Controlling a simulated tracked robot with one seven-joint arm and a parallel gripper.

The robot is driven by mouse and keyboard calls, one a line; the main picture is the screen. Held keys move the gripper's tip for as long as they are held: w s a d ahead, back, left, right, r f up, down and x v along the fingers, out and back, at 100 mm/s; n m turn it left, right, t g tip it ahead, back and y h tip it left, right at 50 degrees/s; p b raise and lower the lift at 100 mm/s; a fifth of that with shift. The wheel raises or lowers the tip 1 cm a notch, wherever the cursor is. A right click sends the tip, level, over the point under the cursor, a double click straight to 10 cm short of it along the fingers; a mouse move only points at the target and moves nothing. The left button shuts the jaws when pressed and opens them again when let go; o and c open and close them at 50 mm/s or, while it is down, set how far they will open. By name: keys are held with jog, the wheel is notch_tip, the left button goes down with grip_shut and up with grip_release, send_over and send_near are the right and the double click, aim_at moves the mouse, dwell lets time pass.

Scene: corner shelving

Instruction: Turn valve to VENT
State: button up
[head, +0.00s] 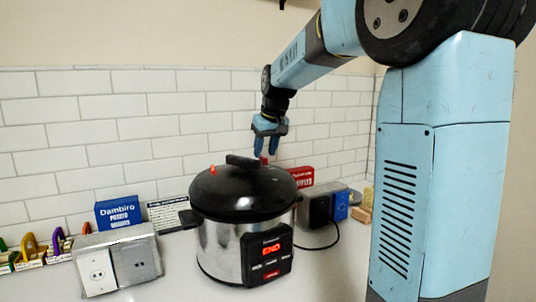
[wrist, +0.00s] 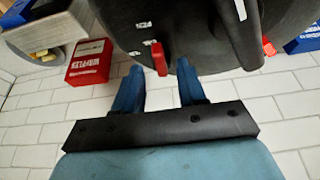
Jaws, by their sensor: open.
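The pressure cooker (head: 222,245) has a steel body and a black lid (head: 235,192). The valve, a small red lever (wrist: 159,58), sits near the lid's edge in the wrist view, beside small white labels too blurred to read. In the head view the red lever (head: 264,159) shows just below my gripper (head: 265,146). In the wrist view my gripper (wrist: 158,72) is open and points at the lid, with the lever in line with the gap between its fingertips. I cannot tell whether either finger touches the lever.
The black lid handle (head: 246,162) rises beside the valve; another small red piece (head: 213,170) lies beyond it. A red box (head: 302,177), a blue box (head: 118,212) and a grey outlet box (head: 118,262) stand around the cooker. A white tiled wall (head: 150,130) is close behind.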

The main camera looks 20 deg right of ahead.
jog(key=shift+x, duration=1)
jog(key=shift+c, duration=0.3)
